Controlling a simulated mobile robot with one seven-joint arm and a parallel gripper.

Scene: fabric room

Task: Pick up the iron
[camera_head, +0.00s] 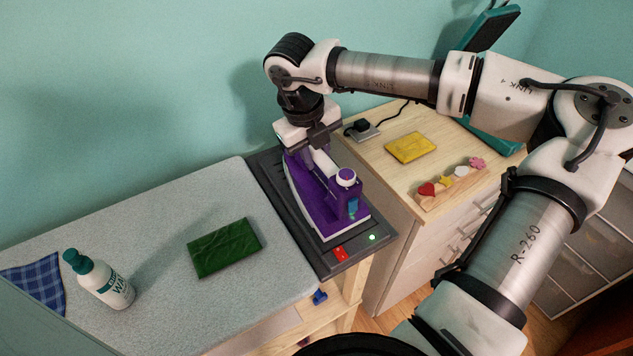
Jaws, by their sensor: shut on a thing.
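The purple and white iron (318,205) sits on the dark grey iron rest (270,180) at the right end of the ironing board. The fingertips are partly hidden by the gripper body and the iron. The iron appears to be on the rest; I cannot tell whether there is a small gap under it.
The grey board (130,225) holds a green folded cloth (224,247), a white bottle (103,280) and a blue checked cloth (36,283). A teal wall stands behind.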

